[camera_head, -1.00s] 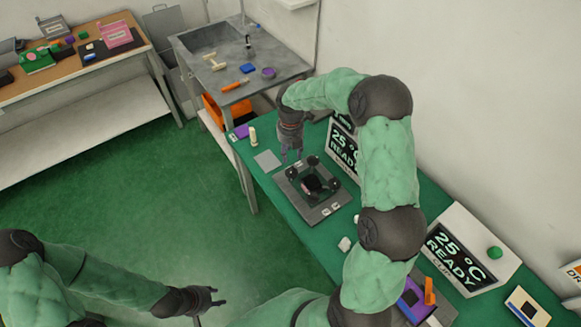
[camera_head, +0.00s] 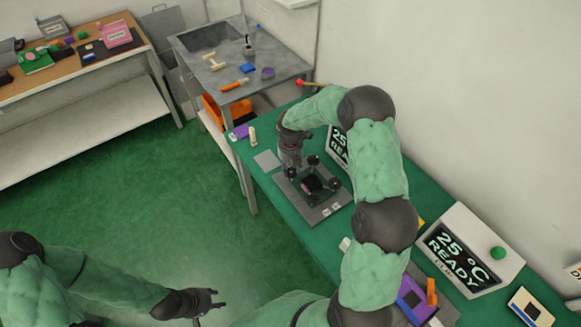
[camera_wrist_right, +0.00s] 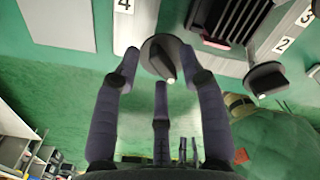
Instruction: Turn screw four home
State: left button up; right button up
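The grey fixture plate (camera_head: 330,206) lies on the green bench and carries a dark block (camera_head: 312,184) with black knobbed screws around it. My right gripper (camera_head: 291,172) points down at the plate's far left corner. In the right wrist view, the screw knob (camera_wrist_right: 163,58) beside the label "4" (camera_wrist_right: 123,5) sits between the spread fingers of my right gripper (camera_wrist_right: 160,62). The third finger is below the knob, apparently apart from it; firm contact cannot be seen. Another knob (camera_wrist_right: 270,80) stands by label "2". My left gripper (camera_head: 218,300) is open and empty over the floor.
A light grey pad (camera_head: 266,160) lies left of the plate. A display reading "25 °C READY" (camera_head: 462,252) stands on the bench at right, and a second display (camera_head: 338,145) is partly behind my right arm. A purple box (camera_head: 411,300) is near the front.

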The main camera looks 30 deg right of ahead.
grip_shut()
